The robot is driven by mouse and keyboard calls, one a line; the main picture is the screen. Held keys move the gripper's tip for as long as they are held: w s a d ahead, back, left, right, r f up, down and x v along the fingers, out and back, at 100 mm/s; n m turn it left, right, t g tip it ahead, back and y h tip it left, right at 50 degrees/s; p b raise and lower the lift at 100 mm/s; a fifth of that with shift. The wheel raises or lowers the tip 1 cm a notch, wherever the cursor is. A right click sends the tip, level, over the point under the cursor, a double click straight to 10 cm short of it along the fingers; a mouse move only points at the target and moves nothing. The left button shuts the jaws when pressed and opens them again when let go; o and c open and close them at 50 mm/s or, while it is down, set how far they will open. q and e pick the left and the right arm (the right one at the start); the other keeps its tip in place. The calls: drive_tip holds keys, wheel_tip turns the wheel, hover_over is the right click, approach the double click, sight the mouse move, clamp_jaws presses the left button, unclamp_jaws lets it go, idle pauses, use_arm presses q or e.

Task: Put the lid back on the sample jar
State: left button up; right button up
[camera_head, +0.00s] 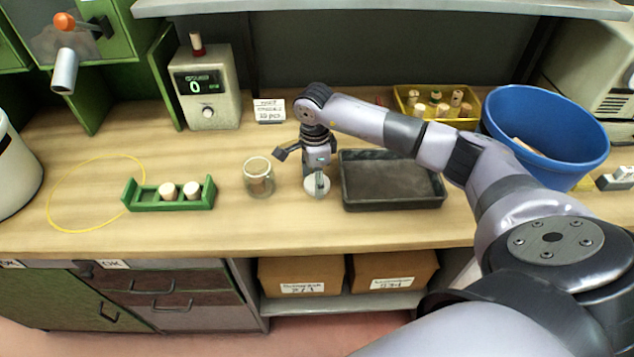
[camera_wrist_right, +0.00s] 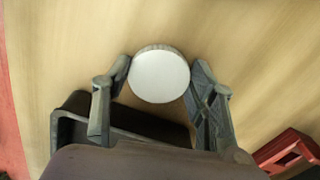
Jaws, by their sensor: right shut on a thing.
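The glass sample jar (camera_head: 259,178) stands upright and open on the wooden bench, with something brownish inside. The lid is a round white disc (camera_wrist_right: 159,76) in the right wrist view, with a ribbed edge. My right gripper (camera_wrist_right: 160,84) is shut on the lid, one finger on each side of it. In the head view the right gripper (camera_head: 317,177) points down just right of the jar, and the lid (camera_head: 312,187) shows partly behind a finger. Whether the lid touches the bench I cannot tell. My left gripper is in no view.
A black tray (camera_head: 393,205) lies right of the gripper. A green rack (camera_head: 170,205) with corks is left of the jar. Behind stand a scale (camera_head: 207,88), a small label card (camera_head: 269,110) and a yellow bin (camera_head: 401,93). A blue bucket (camera_head: 545,115) is at right.

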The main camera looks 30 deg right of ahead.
drive_tip(key=shift+c, duration=0.6)
drive_tip(key=shift+r, duration=0.5)
wheel_tip(320, 180, up, 19)
drive_tip(key=b, duration=0.3)
